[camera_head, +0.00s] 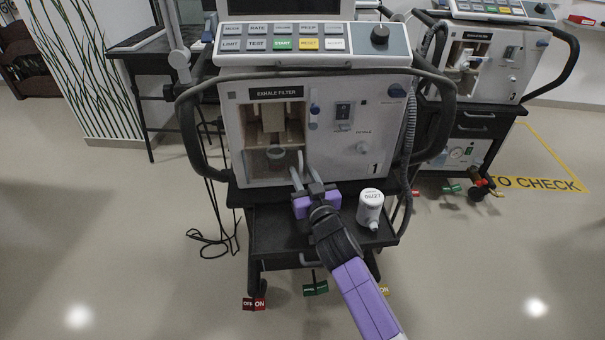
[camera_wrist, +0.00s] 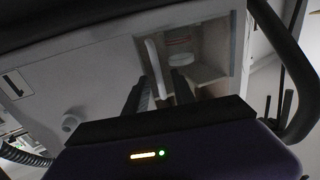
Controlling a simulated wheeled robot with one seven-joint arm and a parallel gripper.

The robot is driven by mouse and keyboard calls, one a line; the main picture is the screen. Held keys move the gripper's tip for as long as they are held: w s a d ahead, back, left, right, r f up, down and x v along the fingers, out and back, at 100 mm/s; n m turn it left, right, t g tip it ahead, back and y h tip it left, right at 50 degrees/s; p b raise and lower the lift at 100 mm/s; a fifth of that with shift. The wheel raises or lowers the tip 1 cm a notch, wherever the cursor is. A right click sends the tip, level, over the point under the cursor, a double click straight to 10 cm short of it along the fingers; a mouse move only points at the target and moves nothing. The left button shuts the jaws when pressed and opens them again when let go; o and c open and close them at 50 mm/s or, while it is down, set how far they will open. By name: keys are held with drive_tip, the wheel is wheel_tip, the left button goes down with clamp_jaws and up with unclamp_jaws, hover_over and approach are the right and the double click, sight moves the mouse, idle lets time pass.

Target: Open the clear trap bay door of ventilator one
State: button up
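Ventilator one (camera_head: 345,160) stands in front of me, marked "1" at its lower right. Its "EXHALE FILTER" bay (camera_head: 276,112) holds a pale fitting. The clear trap bay door (camera_head: 262,164) covers the lower part of this bay and looks shut; a round cup shows behind it. A pale upright handle (camera_head: 301,160) stands at the door's right edge; it also shows in the wrist view (camera_wrist: 153,62). My gripper (camera_head: 305,177) is open, its fingers pointing at the handle. In the wrist view, the handle appears between the fingers (camera_wrist: 160,85); contact cannot be told.
A white canister (camera_head: 370,208) labelled 05/21 stands on the cart's black shelf (camera_head: 285,238), right of my gripper. A curved black rail (camera_head: 188,130) flanks the ventilator. A second ventilator (camera_head: 480,65) stands at right beside a yellow "TO CHECK" floor marking (camera_head: 540,184). Cables lie at left.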

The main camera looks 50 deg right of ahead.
drive_tip(key=shift+w+d, duration=0.15)
drive_tip(key=shift+w, duration=0.05)
clamp_jaws()
idle(1.4)
